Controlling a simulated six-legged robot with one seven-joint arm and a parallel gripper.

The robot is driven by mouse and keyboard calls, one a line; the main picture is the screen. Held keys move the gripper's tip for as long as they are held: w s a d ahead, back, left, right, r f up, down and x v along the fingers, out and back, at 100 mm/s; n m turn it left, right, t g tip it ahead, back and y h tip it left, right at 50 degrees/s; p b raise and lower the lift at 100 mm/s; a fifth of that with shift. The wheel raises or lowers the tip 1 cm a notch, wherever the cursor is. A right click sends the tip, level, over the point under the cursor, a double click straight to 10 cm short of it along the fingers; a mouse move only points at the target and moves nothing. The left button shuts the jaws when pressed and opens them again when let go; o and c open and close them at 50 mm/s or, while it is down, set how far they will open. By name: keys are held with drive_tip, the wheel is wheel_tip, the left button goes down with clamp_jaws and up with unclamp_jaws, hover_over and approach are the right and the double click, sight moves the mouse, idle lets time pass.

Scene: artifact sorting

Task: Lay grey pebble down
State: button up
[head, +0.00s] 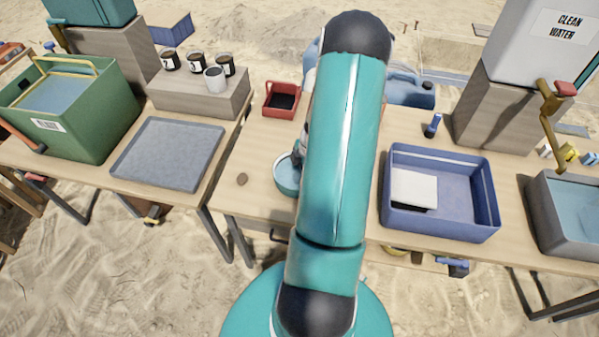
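The bowl is partly hidden behind my teal arm. A small dark and pale part, which looks like my gripper (297,157), shows at the arm's left edge over the bowl. My arm hides the rest of it, so its fingers and anything between them cannot be made out.
A grey tray (130,178) lies on the left table beside a green bin (92,133). A red tray (268,107) stands behind the bowl. Right of my arm is a blue bin (470,224) with a white block (414,188).

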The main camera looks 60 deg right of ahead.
drive_tip(key=shift+r, duration=0.1)
drive_tip(key=v, duration=1.2)
drive_tip(key=shift+w+r, duration=0.1)
drive_tip(key=w+a+r+m+h, duration=0.15)
drive_tip(key=w+a+r, duration=0.25)
drive_tip(key=a+r, duration=0.5)
drive_tip(key=w+a+r+m+h, duration=0.1)
drive_tip(key=w+a+r+m, duration=0.25)
drive_tip(key=a+r, duration=0.55)
drive_tip(key=s+a+r+m+t, duration=0.2)
drive_tip(key=s+a+r, duration=0.2)
drive_tip(key=a, duration=0.6)
drive_tip(key=s+a+r+m+t, duration=0.1)
drive_tip(key=s+a+r+m, duration=0.2)
drive_tip(key=a, duration=0.7)
wheel_tip(320, 180, up, 2)
drive_tip(key=shift+s+a+r+m+t, duration=0.1)
drive_tip(key=shift+s+a+m+t, duration=0.2)
drive_tip(key=shift+s+a+t, duration=0.15)
